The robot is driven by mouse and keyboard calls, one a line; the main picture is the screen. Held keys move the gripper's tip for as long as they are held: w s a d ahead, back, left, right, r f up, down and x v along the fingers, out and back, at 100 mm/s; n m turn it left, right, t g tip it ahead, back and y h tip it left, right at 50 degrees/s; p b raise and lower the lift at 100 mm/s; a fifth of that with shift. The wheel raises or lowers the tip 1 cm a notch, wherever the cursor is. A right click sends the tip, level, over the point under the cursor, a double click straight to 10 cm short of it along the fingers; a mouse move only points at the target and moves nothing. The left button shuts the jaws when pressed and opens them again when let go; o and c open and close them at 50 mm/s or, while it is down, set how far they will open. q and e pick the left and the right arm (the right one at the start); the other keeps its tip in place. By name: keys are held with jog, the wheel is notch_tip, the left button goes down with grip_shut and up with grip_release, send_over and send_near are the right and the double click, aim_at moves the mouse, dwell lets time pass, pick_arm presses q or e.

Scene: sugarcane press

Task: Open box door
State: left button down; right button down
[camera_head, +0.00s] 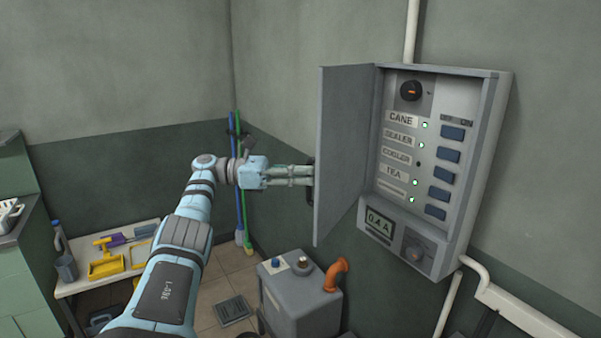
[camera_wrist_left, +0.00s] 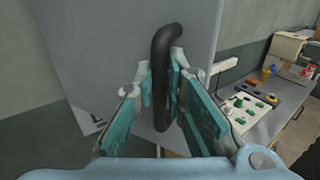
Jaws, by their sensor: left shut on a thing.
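The grey electrical box (camera_head: 440,150) hangs on the wall at the right of the head view. Its door (camera_head: 342,150) stands swung open to the left, so the labelled panel inside shows. My left gripper (camera_head: 305,175) is at the outer side of the door near its free edge. In the left wrist view the left gripper (camera_wrist_left: 165,95) is shut on the black door handle (camera_wrist_left: 162,75), with a finger on each side of it. The handle is mostly hidden in the head view. My right gripper is in neither view.
A grey machine with an orange pipe (camera_head: 300,290) stands on the floor below the door. A low table (camera_head: 75,285) with yellow trays is at the left. Green and blue poles (camera_head: 240,190) lean in the corner. Pipes run along the wall below the box.

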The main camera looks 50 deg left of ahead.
pick_arm(q)
jog(key=c, duration=1.8)
grip_release()
jog(key=shift+w+r, duration=0.2)
jog(key=shift+c, duration=0.2)
jog(key=shift+o, duration=1)
jog(key=shift+w+f, duration=0.15)
jog(key=shift+w, duration=0.15)
jog(key=shift+f, duration=0.15)
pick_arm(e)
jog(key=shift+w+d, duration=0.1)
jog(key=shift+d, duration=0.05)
pick_arm(q)
jog(key=shift+d, duration=0.1)
